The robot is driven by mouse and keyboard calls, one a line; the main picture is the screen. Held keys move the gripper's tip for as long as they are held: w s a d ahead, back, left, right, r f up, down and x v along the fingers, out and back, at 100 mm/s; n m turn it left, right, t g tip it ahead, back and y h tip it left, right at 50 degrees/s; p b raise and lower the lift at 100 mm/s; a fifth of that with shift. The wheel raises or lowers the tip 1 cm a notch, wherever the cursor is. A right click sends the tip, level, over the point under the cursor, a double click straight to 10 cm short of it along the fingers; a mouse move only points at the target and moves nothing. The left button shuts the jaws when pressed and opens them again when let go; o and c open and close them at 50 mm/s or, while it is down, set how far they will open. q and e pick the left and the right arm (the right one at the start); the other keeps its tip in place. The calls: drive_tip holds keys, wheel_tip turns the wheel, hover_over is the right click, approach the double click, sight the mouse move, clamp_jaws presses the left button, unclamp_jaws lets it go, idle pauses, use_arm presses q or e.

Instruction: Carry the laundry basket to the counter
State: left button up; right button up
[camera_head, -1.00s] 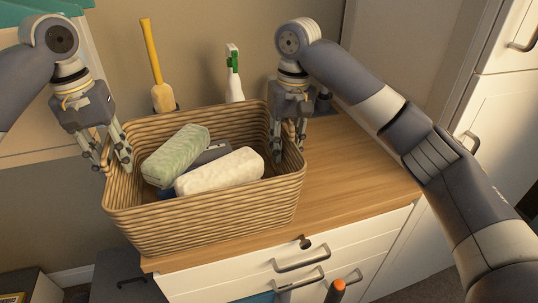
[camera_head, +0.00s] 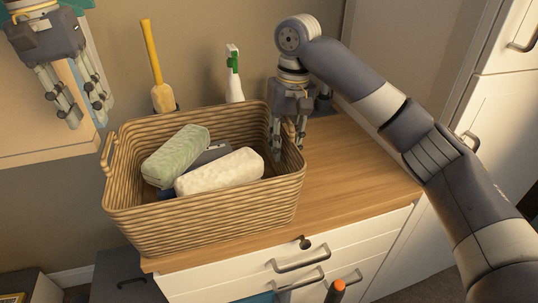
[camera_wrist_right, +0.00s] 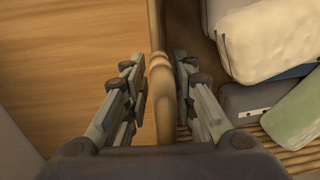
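The woven laundry basket (camera_head: 205,222) stands on the wooden counter (camera_head: 345,185), its left end reaching the counter's left edge. It holds a green rolled towel (camera_head: 176,155), a cream rolled towel (camera_head: 220,172) and a dark folded item partly hidden beneath them. My left gripper (camera_head: 78,110) is open and empty, up and left of the basket's left handle (camera_head: 108,150), apart from it. My right gripper (camera_head: 288,143) is at the basket's right end. In the right wrist view its open fingers (camera_wrist_right: 160,95) straddle the right handle (camera_wrist_right: 160,80), with a small gap visible on one side.
A yellow-handled brush (camera_head: 152,65) and a white spray bottle with a green trigger (camera_head: 234,75) stand behind the basket. The counter right of the basket is clear. White drawers with handles (camera_head: 300,262) are below, and an orange-tipped object (camera_head: 336,290) is at the bottom.

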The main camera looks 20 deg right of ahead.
wheel_tip(320, 180, up, 11)
drive_tip(key=shift+d+r, duration=0.2)
drive_tip(key=shift+d, duration=0.2)
idle(0.4)
